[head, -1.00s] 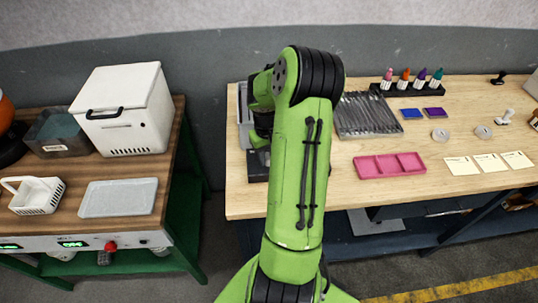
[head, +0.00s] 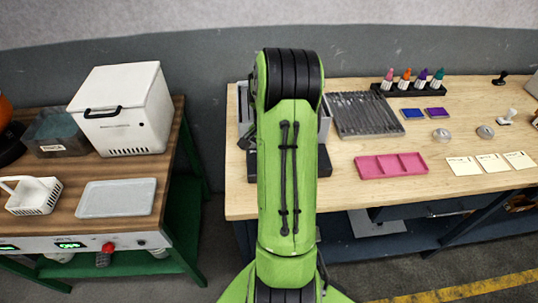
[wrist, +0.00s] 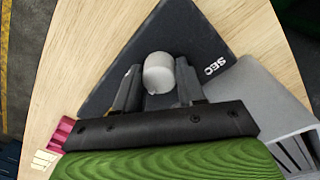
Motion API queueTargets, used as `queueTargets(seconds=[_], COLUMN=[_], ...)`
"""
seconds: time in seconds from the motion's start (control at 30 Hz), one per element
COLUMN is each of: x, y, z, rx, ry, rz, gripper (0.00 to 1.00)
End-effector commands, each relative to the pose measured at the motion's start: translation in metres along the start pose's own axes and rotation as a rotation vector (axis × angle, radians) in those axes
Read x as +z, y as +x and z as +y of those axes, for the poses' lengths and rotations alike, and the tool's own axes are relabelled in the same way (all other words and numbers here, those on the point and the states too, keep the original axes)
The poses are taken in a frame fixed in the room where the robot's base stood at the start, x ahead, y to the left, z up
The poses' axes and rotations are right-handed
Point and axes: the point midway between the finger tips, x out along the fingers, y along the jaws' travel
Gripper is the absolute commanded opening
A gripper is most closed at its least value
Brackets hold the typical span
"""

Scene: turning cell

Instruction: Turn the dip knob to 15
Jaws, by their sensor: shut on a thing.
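The knob (wrist: 158,72) is a pale grey round cap on a dark wedge-shaped panel (wrist: 205,38) lettered "SEC" in the wrist view. My gripper (wrist: 158,88) has one dark finger on each side of the knob and is shut on it. No number scale or pointer is readable, so the knob's setting cannot be told. In the head view, parts of the dark panel (head: 325,161) show beside my green arm on the wooden bench. The knob and my gripper are hidden behind the arm there.
A grey unit (wrist: 262,95) stands right beside the panel in the wrist view. On the bench (head: 300,204) are a ribbed dark tray (head: 368,114), a pink tray (head: 390,166) and several bottles in a rack (head: 410,90). A separate table with a white box (head: 122,110) stands left.

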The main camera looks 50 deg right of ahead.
Motion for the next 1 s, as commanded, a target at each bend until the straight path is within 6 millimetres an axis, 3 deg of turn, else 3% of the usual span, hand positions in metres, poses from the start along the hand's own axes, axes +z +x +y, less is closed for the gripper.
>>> queueTargets(seconds=[0.6, 1.0], x=[-0.0016, -0.0019], y=[-0.0006, -0.0010], z=[-0.0002, 0.0000], rx=[-0.003, -0.003], ry=[0.571, 0.811], rz=[-0.021, -0.032], gripper=[0.09, 0.09])
